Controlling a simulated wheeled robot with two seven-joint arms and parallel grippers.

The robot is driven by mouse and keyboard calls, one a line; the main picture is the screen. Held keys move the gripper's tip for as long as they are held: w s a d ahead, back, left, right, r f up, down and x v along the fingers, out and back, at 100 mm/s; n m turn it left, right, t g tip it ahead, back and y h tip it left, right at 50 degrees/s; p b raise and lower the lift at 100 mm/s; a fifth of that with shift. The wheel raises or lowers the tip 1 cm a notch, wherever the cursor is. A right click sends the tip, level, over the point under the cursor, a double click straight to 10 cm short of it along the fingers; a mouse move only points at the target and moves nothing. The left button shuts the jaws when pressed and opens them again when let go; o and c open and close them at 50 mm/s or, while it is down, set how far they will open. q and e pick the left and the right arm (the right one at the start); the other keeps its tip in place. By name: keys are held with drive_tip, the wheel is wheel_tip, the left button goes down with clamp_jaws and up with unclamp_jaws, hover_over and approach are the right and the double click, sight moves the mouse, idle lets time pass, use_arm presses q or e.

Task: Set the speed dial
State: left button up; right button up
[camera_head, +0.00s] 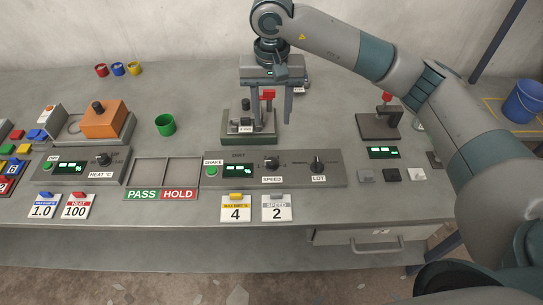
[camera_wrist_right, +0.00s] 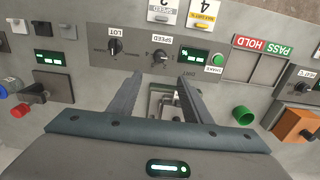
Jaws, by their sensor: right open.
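The speed dial (camera_head: 271,162) is a dark round knob labelled SPEED on the grey control panel (camera_head: 335,176); it also shows in the wrist view (camera_wrist_right: 160,56). A card reading SPEED 2 (camera_head: 277,208) stands in front of it. My right gripper (camera_head: 272,116) is open and empty, pointing down over the bench behind the panel, apart from the dial. In the wrist view its fingers (camera_wrist_right: 163,84) frame the area just behind the dial. The dial's exact setting is too small to read. My left gripper is not in view.
The LOT knob (camera_head: 318,161) is right of the dial; a lit display (camera_head: 238,169) and green SHAKE button (camera_head: 211,170) are left. A small device with a green base (camera_head: 262,139) stands behind the panel, close to my right gripper. A green cup (camera_head: 165,125) stands further left.

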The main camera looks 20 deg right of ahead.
sight(272, 161)
wheel_tip(272, 161, down, 16)
drive_tip(key=p, duration=0.5)
drive_tip(key=shift+f+p, duration=0.3)
drive_tip(key=shift+f, duration=0.4)
drive_tip(key=c, duration=1.1)
